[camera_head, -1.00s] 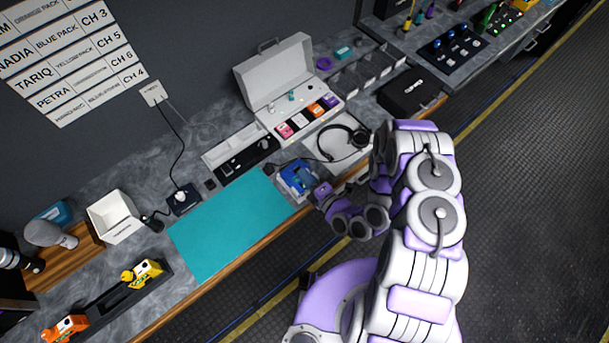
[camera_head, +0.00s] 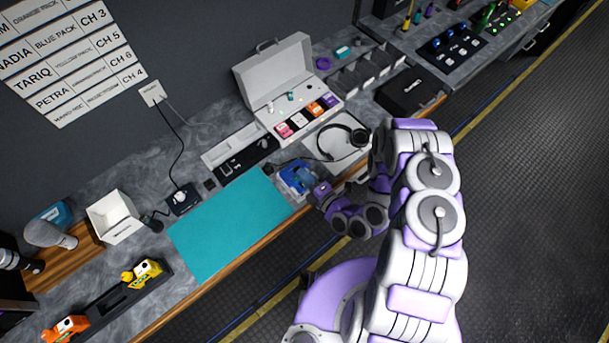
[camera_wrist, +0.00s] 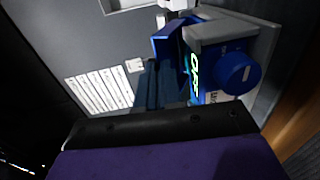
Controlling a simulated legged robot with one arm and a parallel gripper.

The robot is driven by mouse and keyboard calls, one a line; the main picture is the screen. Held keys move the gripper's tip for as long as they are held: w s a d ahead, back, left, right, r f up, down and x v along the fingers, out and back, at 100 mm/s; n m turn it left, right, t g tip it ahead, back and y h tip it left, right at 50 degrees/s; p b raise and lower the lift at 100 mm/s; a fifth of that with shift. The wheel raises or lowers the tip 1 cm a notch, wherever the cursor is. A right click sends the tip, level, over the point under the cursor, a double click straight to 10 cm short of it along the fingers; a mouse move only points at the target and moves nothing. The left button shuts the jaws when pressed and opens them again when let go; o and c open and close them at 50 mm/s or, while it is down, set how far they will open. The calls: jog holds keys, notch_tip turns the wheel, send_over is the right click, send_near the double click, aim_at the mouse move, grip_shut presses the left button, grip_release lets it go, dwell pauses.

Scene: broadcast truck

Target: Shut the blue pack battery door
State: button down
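The blue pack (camera_head: 290,181) sits at the right end of the teal mat, near the counter's front edge. In the wrist view the blue pack (camera_wrist: 212,80) is close, with a grey frame, a round blue knob and a printed label. A blue flap (camera_wrist: 166,44), which looks like its battery door, sticks out on the left side of the pack and appears open. My gripper (camera_head: 320,192) is just right of the pack, very near it; whether they touch is unclear. In the wrist view, a dark bar and purple part of my gripper cover the bottom, and the finger gap is hidden.
The teal mat (camera_head: 228,228) is bare to the left. A headset (camera_head: 343,142) in a white tray lies behind my gripper. An open white case (camera_head: 275,75) with colored packs stands further back. Yellow and orange packs sit in a black holder (camera_head: 112,302) at lower left.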

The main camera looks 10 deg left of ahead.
jog(key=c, duration=1.1)
grip_release()
